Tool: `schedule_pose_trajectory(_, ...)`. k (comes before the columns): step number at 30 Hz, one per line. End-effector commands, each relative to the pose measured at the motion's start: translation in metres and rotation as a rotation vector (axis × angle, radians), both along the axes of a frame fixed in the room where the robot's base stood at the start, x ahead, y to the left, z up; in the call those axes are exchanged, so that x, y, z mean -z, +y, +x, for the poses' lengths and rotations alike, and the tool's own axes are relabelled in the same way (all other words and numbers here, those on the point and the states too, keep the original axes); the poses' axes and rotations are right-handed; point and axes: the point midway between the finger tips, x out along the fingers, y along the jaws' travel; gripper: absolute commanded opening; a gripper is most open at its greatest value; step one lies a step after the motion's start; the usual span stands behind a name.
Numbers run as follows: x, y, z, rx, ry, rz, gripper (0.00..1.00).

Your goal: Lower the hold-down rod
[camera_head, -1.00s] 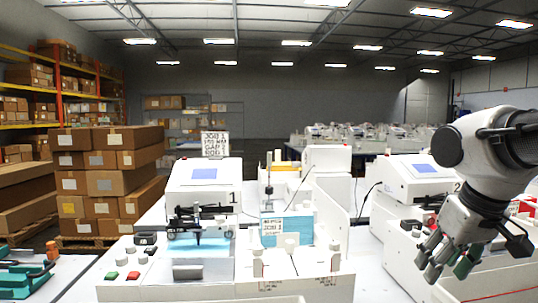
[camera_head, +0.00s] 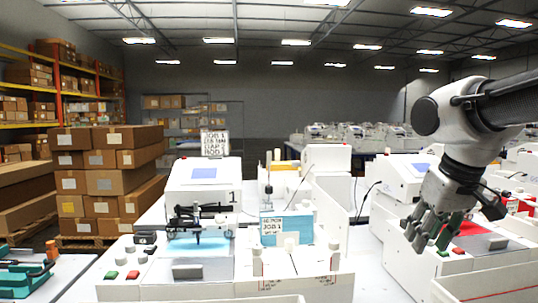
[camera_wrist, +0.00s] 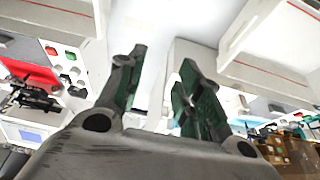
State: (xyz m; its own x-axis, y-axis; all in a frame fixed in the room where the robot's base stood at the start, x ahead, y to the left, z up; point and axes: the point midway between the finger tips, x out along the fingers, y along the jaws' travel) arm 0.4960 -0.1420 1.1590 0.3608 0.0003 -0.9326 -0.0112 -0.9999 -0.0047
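My gripper (camera_head: 428,232) hangs at the right in the head view, in front of the second plotter. In the wrist view its two green-padded fingers (camera_wrist: 155,95) stand apart with nothing between them. Plotter 1 (camera_head: 205,172) is white, with a blue screen, a dark pen carriage (camera_head: 198,218) and a blue sheet. A grey bar (camera_head: 187,271) lies at its front. A thin upright dark rod (camera_head: 268,172) stands behind a small job card (camera_head: 273,228). I cannot tell for certain which part is the hold-down rod. My gripper is well to the right of these parts and touches none.
The second plotter (camera_head: 412,174) stands at the right, with a red sheet (camera_head: 468,229) partly behind my gripper. A job sign (camera_head: 215,143) stands behind plotter 1. Stacked cartons (camera_head: 108,180) are at the left. White panels (camera_head: 338,213) stand between the two machines.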

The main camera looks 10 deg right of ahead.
Motion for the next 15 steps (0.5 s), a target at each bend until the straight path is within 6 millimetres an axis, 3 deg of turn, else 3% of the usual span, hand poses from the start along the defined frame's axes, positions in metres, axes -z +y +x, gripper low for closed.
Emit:
schedule_pose_trajectory(6,-0.088,0.043,0.116,0.024,0.014,-0.002,0.35)
schedule_pose_trajectory(11,-0.135,0.096,0.202,0.063,0.013,-0.004,0.35)
schedule_pose_trajectory(15,-0.16,0.157,0.268,0.1,0.006,-0.004,0.35)
